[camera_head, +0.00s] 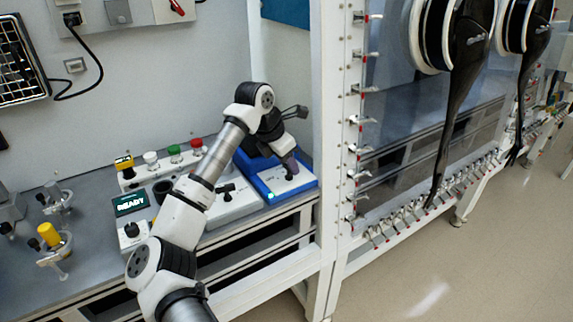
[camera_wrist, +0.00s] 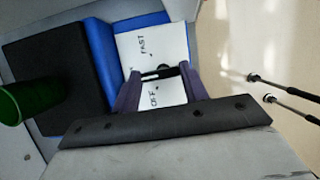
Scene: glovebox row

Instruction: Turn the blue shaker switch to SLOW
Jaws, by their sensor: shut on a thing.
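The blue shaker (camera_head: 292,187) sits on the bench at the right end, by the white frame post. It also shows in the wrist view as a blue body (camera_wrist: 102,45) with a white label panel (camera_wrist: 150,32). My gripper (camera_head: 290,172) points down at this panel. In the wrist view my gripper (camera_wrist: 160,84) is shut on the black switch (camera_wrist: 158,73), one finger on each side. FAST is readable above the switch and OFF below it. No SLOW label is readable. The fingers cover part of the panel, and I cannot tell where the switch points.
A black platform (camera_wrist: 45,65) and a green cylinder (camera_wrist: 28,102) lie left of the panel. A white device with a black knob (camera_head: 228,188), red (camera_head: 196,145) and green buttons, and a READY display (camera_head: 131,202) stand left along the bench. The glovebox front (camera_head: 405,130) is on the right.

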